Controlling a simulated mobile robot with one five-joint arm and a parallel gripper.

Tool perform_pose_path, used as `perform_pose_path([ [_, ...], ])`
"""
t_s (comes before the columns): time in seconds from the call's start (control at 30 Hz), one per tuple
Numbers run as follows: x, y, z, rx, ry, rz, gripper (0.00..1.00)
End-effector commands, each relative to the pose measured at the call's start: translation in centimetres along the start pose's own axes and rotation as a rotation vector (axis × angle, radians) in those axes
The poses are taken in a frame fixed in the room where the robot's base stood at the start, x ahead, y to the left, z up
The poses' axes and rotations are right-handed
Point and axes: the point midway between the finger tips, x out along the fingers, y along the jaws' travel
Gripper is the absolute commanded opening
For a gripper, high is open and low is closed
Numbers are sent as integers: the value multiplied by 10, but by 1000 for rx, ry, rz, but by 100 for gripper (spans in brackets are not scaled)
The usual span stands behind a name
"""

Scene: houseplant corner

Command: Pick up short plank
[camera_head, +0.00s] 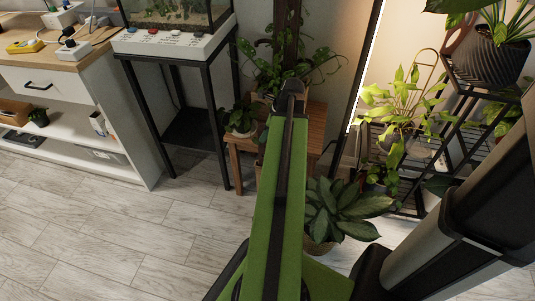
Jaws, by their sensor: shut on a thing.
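I cannot make out a short plank for certain in the head view. A dark brown upright piece (288,28) shows at the top middle, behind the end of my green arm link; I cannot tell what it is. My arm link runs up the middle of the picture and hides part of a small wooden table (317,117). I cannot make out my gripper's jaws or anything between them.
A white cabinet (130,110) stands left, beside a black-framed stand (228,120) with a glass tank (170,12). Right are a black plant rack (425,150) and a floor-level leafy plant (340,208). The tiled floor (100,230) at lower left is clear.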

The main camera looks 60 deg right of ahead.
Motion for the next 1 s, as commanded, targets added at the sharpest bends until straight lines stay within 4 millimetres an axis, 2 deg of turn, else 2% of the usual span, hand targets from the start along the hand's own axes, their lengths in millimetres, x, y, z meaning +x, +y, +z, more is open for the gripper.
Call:
perform_pose_path([
  [0.27,-5,0,2,0,0,0,0],
  [0.47,-22,0,9,0,0,0,0],
  [0.67,-52,0,22,0,0,0,0],
  [1.0,-119,0,50,-1,0,0,0],
])
